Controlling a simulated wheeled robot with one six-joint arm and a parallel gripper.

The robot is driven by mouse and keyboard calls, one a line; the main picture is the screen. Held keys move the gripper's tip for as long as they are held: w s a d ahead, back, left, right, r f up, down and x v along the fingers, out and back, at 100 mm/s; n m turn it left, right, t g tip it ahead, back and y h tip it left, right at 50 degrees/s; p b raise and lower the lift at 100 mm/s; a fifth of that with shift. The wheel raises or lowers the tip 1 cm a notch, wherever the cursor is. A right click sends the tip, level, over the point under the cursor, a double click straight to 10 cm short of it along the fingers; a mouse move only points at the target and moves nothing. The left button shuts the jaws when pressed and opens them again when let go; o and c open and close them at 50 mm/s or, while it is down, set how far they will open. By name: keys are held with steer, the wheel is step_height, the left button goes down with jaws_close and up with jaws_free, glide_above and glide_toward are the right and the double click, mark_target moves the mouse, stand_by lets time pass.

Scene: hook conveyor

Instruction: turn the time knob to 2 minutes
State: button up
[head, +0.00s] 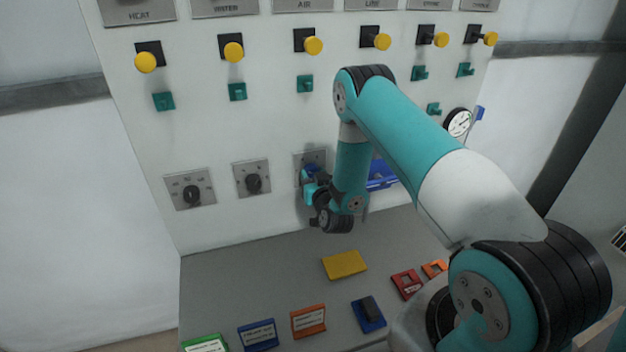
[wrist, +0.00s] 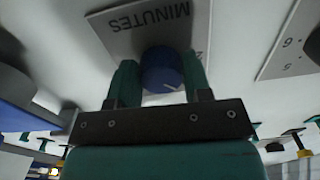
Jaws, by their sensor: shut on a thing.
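The time knob is a round blue knob (wrist: 162,72) with a white pointer line, on a grey plate (wrist: 120,35) marked MINUTES, which appears upside down in the wrist view. My gripper (wrist: 160,85) has one teal finger on each side of the knob and is shut on it. In the head view my gripper (head: 309,180) reaches the third plate from the left on the panel, and my arm hides part of it. The pointer line is at the knob's lower right in the wrist view. Most of the plate's numbers are hidden, so I cannot tell which number the line points at.
Two black knobs (head: 191,194) (head: 253,183) sit on plates to the left. Yellow buttons (head: 233,52) and teal hooks (head: 237,92) line the panel above. A blue bin (head: 383,175) is right of my gripper. A yellow block (head: 344,265) and several coloured tags lie on the grey shelf below.

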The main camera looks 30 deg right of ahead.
steer(key=n+b, duration=0.1)
steer(key=n, duration=0.3)
steer(key=n+b, duration=0.1)
steer(key=n, duration=0.4)
steer(key=shift+s+d+f, duration=0.1)
steer(key=shift+s+d, duration=0.05)
steer(key=shift+d, duration=0.05)
steer(key=shift+n, duration=0.3)
steer(key=o, duration=0.9)
